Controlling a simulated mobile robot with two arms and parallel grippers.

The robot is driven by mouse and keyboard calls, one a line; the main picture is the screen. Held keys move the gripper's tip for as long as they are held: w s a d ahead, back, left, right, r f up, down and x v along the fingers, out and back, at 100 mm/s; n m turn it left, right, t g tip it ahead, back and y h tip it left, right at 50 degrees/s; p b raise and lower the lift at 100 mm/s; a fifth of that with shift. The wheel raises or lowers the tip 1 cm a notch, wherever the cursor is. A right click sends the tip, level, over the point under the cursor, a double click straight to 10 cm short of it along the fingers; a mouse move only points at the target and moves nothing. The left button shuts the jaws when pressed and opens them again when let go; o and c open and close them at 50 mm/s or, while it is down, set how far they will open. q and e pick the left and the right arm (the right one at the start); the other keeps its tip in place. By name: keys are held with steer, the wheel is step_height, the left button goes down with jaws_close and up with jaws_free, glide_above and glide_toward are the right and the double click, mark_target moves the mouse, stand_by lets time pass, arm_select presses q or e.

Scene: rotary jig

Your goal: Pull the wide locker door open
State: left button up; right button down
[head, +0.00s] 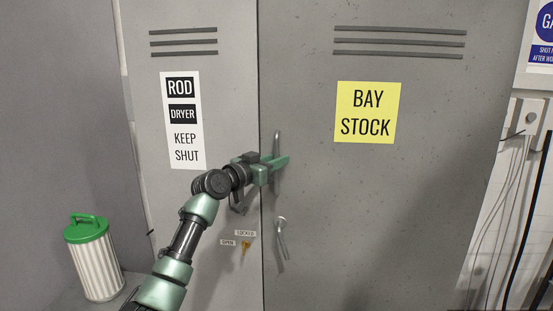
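The wide locker door (400,200) is grey, with a yellow BAY STOCK label (369,112) and vent slots near its top. It looks shut against the narrow door along a vertical seam. An upright bar handle (277,142) stands near its left edge, with a small metal lever (281,236) below. My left gripper (279,161) is at the middle of the bar handle, with its green fingers overlapping it. Whether the fingers are closed on the bar is unclear at this size. My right gripper is not in view.
The narrow door (220,100) at left has a ROD DRYER KEEP SHUT label (184,120) and a brass key (245,248) by LOCKED and OPEN tags. A green-lidded striped canister (95,262) stands at lower left. Cables (510,210) hang on the right wall.

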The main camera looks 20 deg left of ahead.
arm_select(q)
jaws_close()
stand_by(1.4)
